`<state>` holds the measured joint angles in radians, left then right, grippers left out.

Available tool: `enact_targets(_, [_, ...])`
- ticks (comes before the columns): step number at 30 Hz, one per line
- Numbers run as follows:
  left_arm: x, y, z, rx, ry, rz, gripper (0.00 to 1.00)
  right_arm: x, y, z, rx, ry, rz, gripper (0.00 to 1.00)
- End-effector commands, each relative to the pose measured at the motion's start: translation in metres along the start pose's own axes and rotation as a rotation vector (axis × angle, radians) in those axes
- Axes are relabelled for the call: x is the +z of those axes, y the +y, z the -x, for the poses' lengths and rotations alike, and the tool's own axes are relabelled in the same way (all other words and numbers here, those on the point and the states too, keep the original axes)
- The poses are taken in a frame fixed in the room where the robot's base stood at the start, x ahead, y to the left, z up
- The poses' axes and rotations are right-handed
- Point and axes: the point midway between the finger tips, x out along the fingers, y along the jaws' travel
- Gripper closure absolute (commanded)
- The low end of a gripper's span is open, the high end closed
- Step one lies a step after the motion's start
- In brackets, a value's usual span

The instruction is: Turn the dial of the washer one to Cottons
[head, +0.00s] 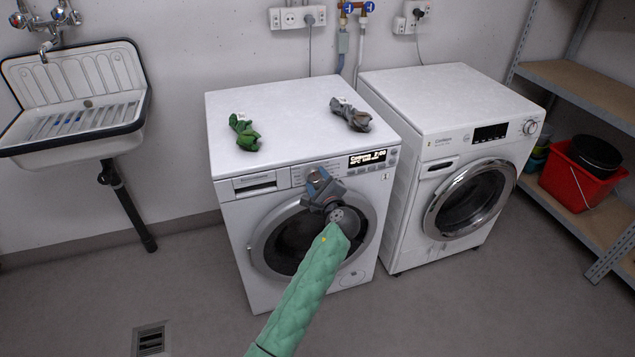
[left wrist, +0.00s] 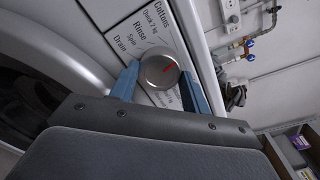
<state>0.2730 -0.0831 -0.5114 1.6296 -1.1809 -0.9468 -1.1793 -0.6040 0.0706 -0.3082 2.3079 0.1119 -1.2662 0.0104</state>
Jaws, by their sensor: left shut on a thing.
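The left washer (head: 235,200) is white, with a dark round door and a lit display (head: 368,158) whose text looks like "Cottons" and "2:00". In the head view the gripper hides most of the dial. My right gripper is not in view.
A second white washer (head: 462,110) stands close on the right. A green cloth (head: 243,131) and a grey cloth (head: 350,115) lie on the left washer's top. A sink (head: 75,100) is at the left; shelves (head: 580,90) with a red bucket (head: 578,178) are at the right. The front floor is clear.

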Motion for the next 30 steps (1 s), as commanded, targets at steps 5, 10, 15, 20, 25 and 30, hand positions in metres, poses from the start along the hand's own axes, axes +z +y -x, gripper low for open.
enact_targets(5, [-0.001,0.001,0.000,0.002,0.001,-0.001,0.76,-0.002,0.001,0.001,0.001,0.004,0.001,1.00])
enact_targets(10, [-0.001,0.001,0.000,0.002,0.001,-0.001,0.45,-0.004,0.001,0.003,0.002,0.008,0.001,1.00])
enact_targets(15, [-0.001,0.001,0.000,0.001,0.000,-0.001,0.31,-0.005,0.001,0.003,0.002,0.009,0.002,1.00])
enact_targets(20, [0.000,0.001,0.000,0.001,0.000,-0.001,0.31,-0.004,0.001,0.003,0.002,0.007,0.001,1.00])
enact_targets(25, [-0.002,0.001,0.010,0.000,0.001,-0.001,0.31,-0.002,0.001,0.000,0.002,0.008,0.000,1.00])
enact_targets(30, [-0.002,0.002,0.036,0.001,0.001,0.000,0.31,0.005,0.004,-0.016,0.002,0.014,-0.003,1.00])
